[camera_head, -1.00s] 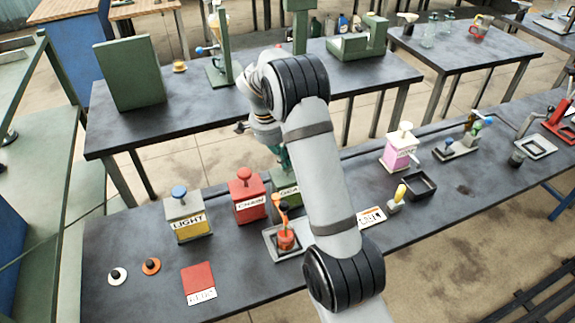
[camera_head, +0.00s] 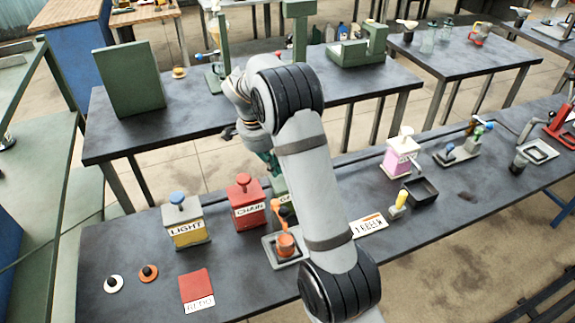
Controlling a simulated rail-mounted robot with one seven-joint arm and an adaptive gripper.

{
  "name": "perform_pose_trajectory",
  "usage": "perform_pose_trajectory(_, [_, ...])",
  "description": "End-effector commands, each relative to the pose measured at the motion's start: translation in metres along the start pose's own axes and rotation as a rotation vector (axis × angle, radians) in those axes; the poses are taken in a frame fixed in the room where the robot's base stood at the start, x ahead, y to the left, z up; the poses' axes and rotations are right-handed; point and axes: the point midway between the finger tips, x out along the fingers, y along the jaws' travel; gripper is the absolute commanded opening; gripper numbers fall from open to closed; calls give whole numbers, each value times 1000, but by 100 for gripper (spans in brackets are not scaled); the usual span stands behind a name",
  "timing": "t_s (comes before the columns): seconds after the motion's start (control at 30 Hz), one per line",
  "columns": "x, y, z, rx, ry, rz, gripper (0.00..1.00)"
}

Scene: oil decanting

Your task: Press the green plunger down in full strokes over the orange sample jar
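The green dispenser (camera_head: 279,188) stands right of the red one on the near bench, mostly hidden behind my arm. Only its left part and the start of its label show. Its green plunger cannot be made out. The orange sample jar (camera_head: 286,244) stands on a small grey tray (camera_head: 268,249) in front of the dispenser, below an orange spout (camera_head: 281,208). My gripper (camera_head: 268,160) is above and behind the green dispenser, largely covered by my arm. Its fingers are not clear, and contact with the plunger cannot be told.
A red CHAIN dispenser (camera_head: 249,210) and a yellow LIGHT dispenser (camera_head: 186,231) stand close to the left. A pink dispenser (camera_head: 401,160), a dark open tray (camera_head: 420,191) and a yellow-topped item (camera_head: 399,202) are on the right. A red card (camera_head: 196,286) lies front left.

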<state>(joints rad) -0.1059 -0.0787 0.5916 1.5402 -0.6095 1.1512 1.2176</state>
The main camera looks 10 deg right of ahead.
Motion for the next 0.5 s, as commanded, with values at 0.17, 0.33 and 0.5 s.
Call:
perform_pose_trajectory(0.17, [-32, -2, 0, 0, 2, -7, 0])
perform_pose_trajectory(0.33, [-68, -2, 1, 0, 2, -7, 0])
perform_pose_trajectory(0.5, [-95, -2, 1, -1, 1, -4, 0])
